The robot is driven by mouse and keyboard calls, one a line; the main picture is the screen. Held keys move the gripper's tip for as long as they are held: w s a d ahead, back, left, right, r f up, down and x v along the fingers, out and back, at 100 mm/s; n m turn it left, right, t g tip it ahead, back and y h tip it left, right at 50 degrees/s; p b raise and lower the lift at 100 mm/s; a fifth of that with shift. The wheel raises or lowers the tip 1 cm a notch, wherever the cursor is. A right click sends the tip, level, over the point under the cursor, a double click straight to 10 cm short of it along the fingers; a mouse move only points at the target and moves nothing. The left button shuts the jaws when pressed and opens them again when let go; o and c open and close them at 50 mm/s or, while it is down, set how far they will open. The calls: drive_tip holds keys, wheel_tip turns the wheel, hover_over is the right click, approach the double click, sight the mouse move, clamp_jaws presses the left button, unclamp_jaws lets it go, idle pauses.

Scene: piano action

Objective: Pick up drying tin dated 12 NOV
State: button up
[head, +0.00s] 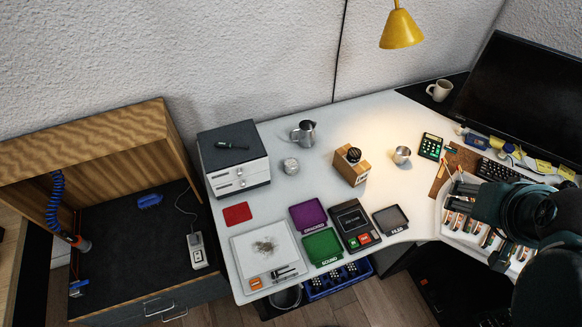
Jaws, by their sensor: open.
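No date reading 12 NOV is legible in the head view. A small round silver tin (291,166) stands on the white desk, just right of the grey two-drawer unit. It looks upright, and any writing on it is too small to read. A shiny metal cup (402,155) stands farther right under the lamp; I cannot tell if it carries a label. My dark arm comes in at the right edge, over the pale tray of tools, far from the silver tin. I cannot make out my gripper's fingers.
A metal jug (304,133) stands behind the tin, and a wooden block (351,166) to its right. Purple (308,215) and green (322,247) trays, a black device (355,225) and a grey tray (391,219) line the front. Desk around the tin is clear.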

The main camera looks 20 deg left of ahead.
drive_tip(key=shift+o, duration=1.2)
drive_tip(key=w+a+f+n+g+y+b, duration=0.1)
drive_tip(key=w+a+f+n+g+b, duration=0.15)
drive_tip(key=w+a+n, duration=0.65)
drive_tip(key=n+g+b, duration=0.5)
drive_tip(key=n, duration=0.5)
hover_over(291, 163)
drive_tip(key=shift+t+h, duration=0.25)
drive_tip(key=shift+h, duration=0.15)
drive_tip(key=f, duration=1.9)
drive_tip(key=d+f, duration=0.1)
drive_tip(key=f, duration=0.9)
drive_tip(key=shift+w, duration=0.15)
drive_tip(key=shift+a+f+n, duration=0.3)
drive_tip(key=shift+a+f, duration=0.15)
drive_tip(key=shift+f, duration=0.05)
